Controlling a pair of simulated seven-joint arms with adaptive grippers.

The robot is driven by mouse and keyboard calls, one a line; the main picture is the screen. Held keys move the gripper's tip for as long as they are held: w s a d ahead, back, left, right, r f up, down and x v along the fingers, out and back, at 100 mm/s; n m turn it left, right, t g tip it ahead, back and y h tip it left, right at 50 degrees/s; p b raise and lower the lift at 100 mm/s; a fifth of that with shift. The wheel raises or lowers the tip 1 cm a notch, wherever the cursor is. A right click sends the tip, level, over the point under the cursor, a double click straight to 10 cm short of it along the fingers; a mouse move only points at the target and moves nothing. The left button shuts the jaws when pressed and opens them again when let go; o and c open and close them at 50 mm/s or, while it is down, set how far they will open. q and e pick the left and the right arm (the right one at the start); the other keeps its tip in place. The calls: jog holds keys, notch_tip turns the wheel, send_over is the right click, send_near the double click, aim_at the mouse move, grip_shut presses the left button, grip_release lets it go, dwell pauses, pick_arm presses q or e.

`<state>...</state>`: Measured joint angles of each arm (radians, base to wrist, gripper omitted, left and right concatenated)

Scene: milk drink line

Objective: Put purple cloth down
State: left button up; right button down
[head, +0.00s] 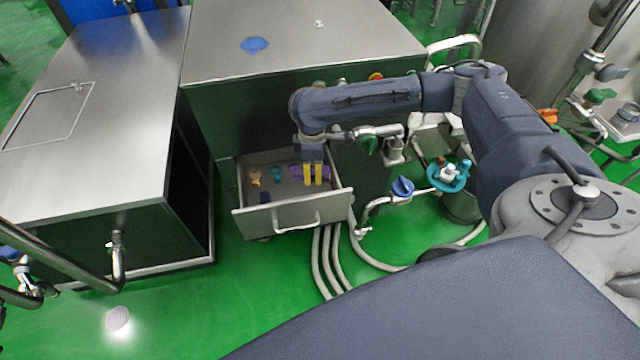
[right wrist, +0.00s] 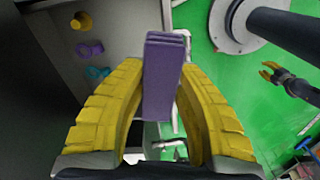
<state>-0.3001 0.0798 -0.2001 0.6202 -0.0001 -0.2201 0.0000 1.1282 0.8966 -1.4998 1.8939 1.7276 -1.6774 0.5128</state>
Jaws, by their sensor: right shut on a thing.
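My right gripper (head: 313,182) has yellow fingers and is shut on the purple cloth (right wrist: 165,78), a folded block shape that stands up between the fingers in the right wrist view. In the head view, some purple (head: 297,171) shows beside the fingers. The gripper is over the right part of the open steel drawer (head: 285,219). I cannot tell whether the cloth touches the drawer floor.
The drawer also holds an orange item (head: 255,177), a teal item (head: 276,173) and a dark blue item (head: 265,197). The right wrist view shows another purple item (right wrist: 88,48). A steel table (head: 100,120) stands at left. Hoses (head: 330,258) lie right of the drawer.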

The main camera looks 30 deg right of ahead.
jog(key=w+d+f+n, duration=0.1)
jog(key=w+d+n, duration=0.2)
jog(key=n, duration=0.7)
jog(key=w+d+f+n, duration=0.1)
jog(key=w+d+n, duration=0.2)
jog(key=n, duration=0.7)
jog(key=shift+n, duration=0.3)
jog(key=f, duration=2)
jog(key=shift+s+a+f, duration=0.15)
jog(key=shift+s, duration=0.1)
jog(key=shift+f, duration=0.15)
jog(key=c, duration=1.1)
grip_release()
jog(key=shift+o, duration=0.2)
notch_tip(320, 180, up, 12)
